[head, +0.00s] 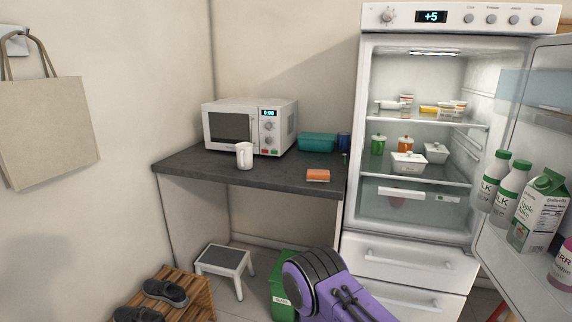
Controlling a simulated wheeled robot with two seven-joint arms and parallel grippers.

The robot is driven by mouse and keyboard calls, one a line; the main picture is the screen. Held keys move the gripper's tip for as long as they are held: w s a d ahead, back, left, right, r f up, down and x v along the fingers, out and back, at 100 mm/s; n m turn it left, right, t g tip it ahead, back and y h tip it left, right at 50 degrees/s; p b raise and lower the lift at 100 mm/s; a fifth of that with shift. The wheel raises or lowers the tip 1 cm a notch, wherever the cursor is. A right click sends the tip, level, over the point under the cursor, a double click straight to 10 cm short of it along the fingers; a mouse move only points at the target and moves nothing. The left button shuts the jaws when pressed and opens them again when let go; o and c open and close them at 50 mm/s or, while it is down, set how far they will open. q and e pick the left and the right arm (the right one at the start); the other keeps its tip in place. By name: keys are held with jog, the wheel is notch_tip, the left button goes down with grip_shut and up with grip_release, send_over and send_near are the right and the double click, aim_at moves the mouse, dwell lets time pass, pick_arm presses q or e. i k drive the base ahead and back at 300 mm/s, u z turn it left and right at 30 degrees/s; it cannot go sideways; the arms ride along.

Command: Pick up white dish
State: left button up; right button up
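A white dish (408,162) stands at the front of the middle fridge shelf, with small contents that I cannot make out. A similar white dish (436,153) stands just right of it on the same shelf. A low white dish (392,104) holding something lies on the upper shelf. A purple arm link of mine shows at the bottom centre, below and left of the dishes. Neither of my grippers is in view.
The fridge (400,245) stands open, its door (535,100) swung right with bottles and a carton. A green jar (378,145) and an orange jar (405,143) stand behind the dishes.

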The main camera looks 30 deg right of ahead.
aim_at(413, 168)
jog(key=i, duration=1.45)
jog(key=z, duration=2.4)
